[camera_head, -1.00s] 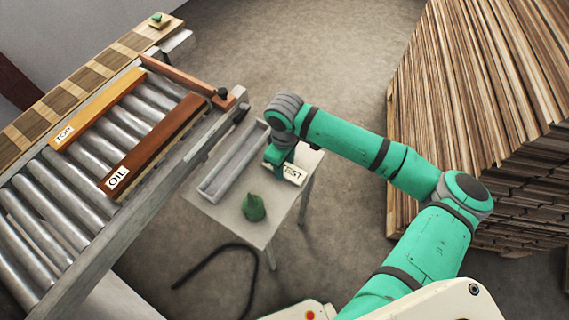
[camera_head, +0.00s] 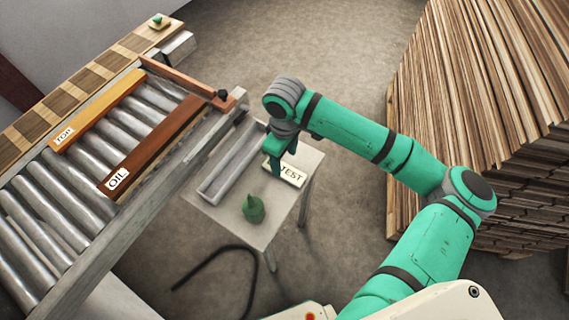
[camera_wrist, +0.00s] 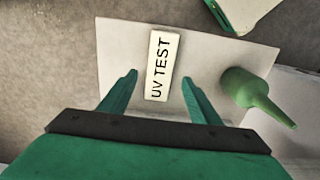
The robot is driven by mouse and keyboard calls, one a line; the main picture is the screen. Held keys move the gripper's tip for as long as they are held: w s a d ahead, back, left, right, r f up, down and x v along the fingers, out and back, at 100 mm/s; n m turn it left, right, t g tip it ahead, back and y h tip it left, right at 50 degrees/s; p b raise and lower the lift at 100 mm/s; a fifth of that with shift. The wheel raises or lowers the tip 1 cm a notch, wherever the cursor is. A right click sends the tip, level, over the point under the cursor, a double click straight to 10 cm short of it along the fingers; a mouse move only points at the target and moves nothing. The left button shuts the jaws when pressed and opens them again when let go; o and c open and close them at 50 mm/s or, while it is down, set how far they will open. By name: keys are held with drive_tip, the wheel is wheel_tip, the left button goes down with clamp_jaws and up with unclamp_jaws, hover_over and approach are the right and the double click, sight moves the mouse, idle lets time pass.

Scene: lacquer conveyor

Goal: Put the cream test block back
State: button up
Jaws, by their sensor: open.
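The cream test block (camera_head: 290,175) lies flat on a small pale side table (camera_head: 258,232), close to its right edge. In the wrist view the block (camera_wrist: 161,66) reads "UV TEST" and lies wholly on the table top. My gripper (camera_head: 278,163) is above the table, by the block's left end in the head view. In the wrist view my gripper (camera_wrist: 158,79) is open, with one finger on each side of the block in the picture. The fingers do not appear to touch it. The block's left end is partly hidden by the gripper in the head view.
A green nozzle bottle (camera_head: 253,208) stands on the table. A long grey open tray (camera_head: 208,190) lies along its left side. The roller conveyor (camera_head: 60,215) carries wooden bars labelled "TOP" and "OIL". A tall stack of boards (camera_head: 480,110) stands at right.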

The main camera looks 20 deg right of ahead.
sight(285, 170)
wheel_tip(285, 170, up, 7)
idle(0.3)
idle(0.5)
